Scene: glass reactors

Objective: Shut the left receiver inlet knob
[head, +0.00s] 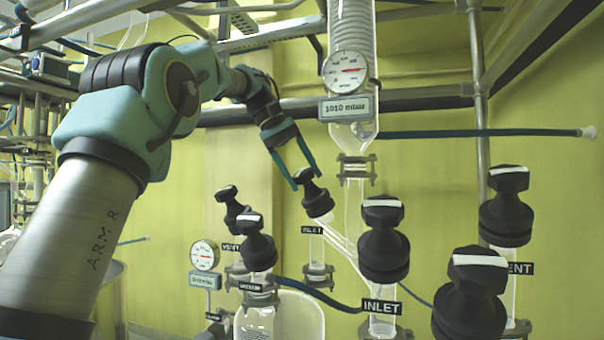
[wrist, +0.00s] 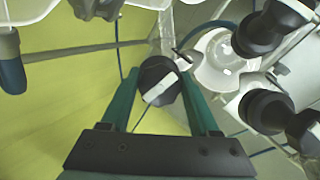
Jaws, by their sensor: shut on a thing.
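The left receiver inlet knob (head: 317,202) is black with a white bar across its top. It stands above a small INLET label (head: 312,230) on a glass neck in the head view. My gripper (head: 305,178) reaches down to it from the upper left, its green fingers either side of the knob's top. In the wrist view the knob (wrist: 158,84) sits between the fingertips of my gripper (wrist: 159,76), its white bar slanted. My gripper is shut on this knob. The glass under the knob is partly hidden in the wrist view.
Another INLET knob (head: 383,242) stands nearer on the right, with a VENT-side knob (head: 507,208) and a large front knob (head: 470,298). Two black knobs (head: 256,248) (head: 232,208) stand close on the left. A pressure gauge (head: 345,72) hangs above.

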